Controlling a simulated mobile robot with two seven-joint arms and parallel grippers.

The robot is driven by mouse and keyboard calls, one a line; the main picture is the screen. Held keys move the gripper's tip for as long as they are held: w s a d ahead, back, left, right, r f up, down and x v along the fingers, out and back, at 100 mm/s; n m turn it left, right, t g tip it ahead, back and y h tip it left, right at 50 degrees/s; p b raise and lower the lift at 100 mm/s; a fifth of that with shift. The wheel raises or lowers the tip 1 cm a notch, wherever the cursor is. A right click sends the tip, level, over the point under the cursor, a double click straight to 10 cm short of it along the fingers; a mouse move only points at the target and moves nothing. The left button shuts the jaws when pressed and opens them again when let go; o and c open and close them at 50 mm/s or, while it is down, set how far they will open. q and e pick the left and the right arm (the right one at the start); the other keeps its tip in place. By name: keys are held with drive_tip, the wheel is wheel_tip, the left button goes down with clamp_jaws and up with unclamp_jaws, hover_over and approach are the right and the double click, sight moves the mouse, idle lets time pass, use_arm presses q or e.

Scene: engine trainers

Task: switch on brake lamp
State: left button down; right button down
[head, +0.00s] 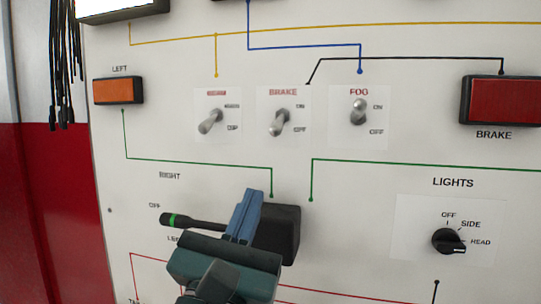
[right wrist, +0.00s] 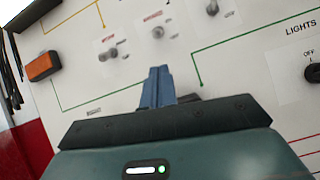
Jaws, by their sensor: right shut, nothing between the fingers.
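The brake switch (head: 279,122) is a small metal toggle on the white panel; its lever tilts down, towards the OFF side. It also shows, small, near the top of the right wrist view (right wrist: 158,31). The brake lamp (head: 502,100) is a dark red rectangle at the right and looks unlit. My right gripper (head: 249,202) has its blue fingers together and empty, pointing up below the brake switch and apart from it. The fingers also show in the right wrist view (right wrist: 157,82). My left gripper is not in view.
Two similar toggles flank the brake switch: a beam one (head: 210,121) and the fog switch (head: 358,111). A black box (head: 279,233) with a green-banded stalk (head: 192,222) stands out behind my fingers. A rotary lights knob (head: 447,241) is at the right.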

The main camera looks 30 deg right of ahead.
sight(278, 124)
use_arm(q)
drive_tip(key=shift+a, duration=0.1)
use_arm(e)
drive_tip(key=shift+r, duration=0.1)
drive_tip(key=p+x, duration=0.3)
drive_tip(key=x, duration=0.6)
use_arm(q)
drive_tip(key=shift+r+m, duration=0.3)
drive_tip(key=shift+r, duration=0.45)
use_arm(e)
drive_tip(key=shift+w+d+r, duration=0.2)
drive_tip(key=shift+d, duration=0.1)
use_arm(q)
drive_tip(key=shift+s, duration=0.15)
use_arm(e)
drive_tip(key=shift+w, duration=0.1)
